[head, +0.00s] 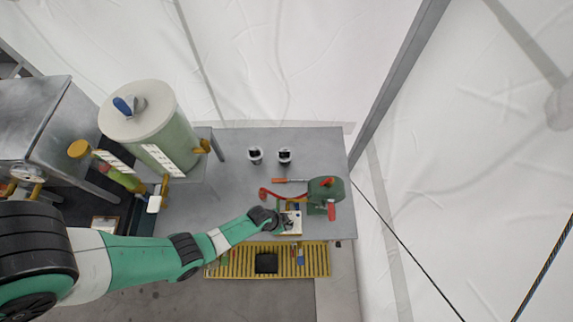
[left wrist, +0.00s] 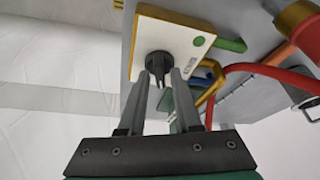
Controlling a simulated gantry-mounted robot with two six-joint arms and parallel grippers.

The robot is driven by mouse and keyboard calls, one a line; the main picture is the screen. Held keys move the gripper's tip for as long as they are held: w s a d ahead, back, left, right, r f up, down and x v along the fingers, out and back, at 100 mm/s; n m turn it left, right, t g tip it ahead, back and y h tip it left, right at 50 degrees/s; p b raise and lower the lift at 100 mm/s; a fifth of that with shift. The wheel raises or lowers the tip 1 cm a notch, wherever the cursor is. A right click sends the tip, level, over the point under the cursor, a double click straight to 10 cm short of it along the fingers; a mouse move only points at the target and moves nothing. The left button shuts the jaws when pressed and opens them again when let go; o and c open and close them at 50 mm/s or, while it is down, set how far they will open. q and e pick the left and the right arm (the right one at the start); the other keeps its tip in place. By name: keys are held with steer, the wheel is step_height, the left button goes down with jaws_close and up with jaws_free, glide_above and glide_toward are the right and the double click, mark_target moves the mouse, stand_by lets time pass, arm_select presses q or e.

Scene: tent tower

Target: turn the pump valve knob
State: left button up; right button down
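The black valve knob (left wrist: 158,64) sits on a cream-white panel (left wrist: 178,38) with a yellow edge. In the head view this panel (head: 291,224) is at the front edge of the table, just left of the green pump (head: 325,190). My left gripper (left wrist: 160,75) points at the knob. Its fingers are apart, with the knob in line with the gap between the tips. I cannot tell whether they touch it. In the head view my left gripper (head: 276,218) reaches the panel's left side and hides the knob. My right gripper is not in view.
A red hose (head: 270,194) curves behind the panel and also shows in the left wrist view (left wrist: 240,68). Two small cups (head: 284,156) stand at the back of the grey table (head: 230,150). A large green tank (head: 150,125) stands left. A yellow slatted rack (head: 235,262) lies in front.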

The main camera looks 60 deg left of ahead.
arm_select(q)
jaws_close()
steer(key=shift+m, duration=0.3)
steer(key=m+h+b, duration=0.1)
steer(key=m, duration=0.2)
steer(key=shift+a+h+b, duration=0.15)
steer(key=shift+h+b, duration=0.15)
steer(key=shift+b, duration=0.1)
steer(key=shift+w+r+m+g+h, duration=0.1)
steer(key=shift+m+g+h, duration=0.3)
steer(key=shift+m, duration=0.8)
steer(key=m+g+p, duration=0.1)
steer(key=m, duration=0.1)
steer(key=shift+m, duration=0.3)
steer(key=shift+w+a+m+g+h, duration=0.1)
steer(key=shift+m+g+h, duration=0.45)
steer(key=shift+m, duration=1.15)
